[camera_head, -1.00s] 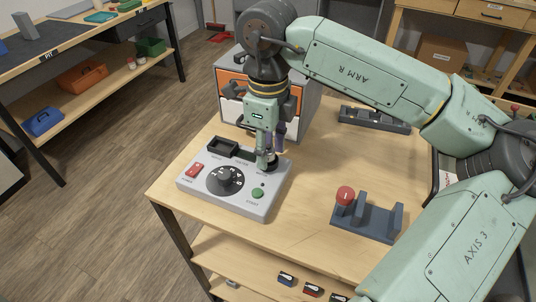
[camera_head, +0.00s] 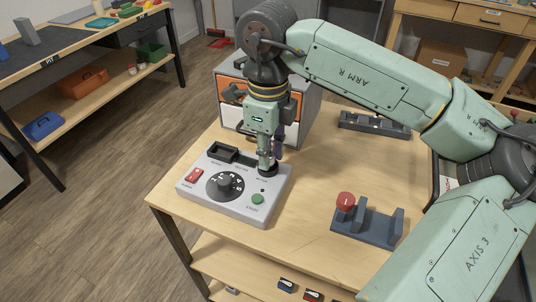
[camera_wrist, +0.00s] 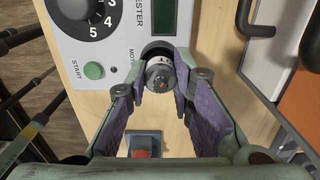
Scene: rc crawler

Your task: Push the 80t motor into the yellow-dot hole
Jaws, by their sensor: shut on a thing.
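My gripper (camera_head: 267,164) points down at the back right corner of the grey tester (camera_head: 240,210). In the wrist view my gripper (camera_wrist: 158,88) has its fingers shut on a small round motor (camera_wrist: 159,72) with a grey and dark end. The motor stands at the tester's black round socket (camera_wrist: 156,48), beside the "MOTOR" label. How deep it sits there cannot be told. The fingers hide most of the motor in the head view. I cannot make out a yellow-dot hole for certain.
A dark rack (camera_head: 374,124) lies at the table's back. A drawer cabinet (camera_head: 232,114) stands behind my gripper. The table between is clear.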

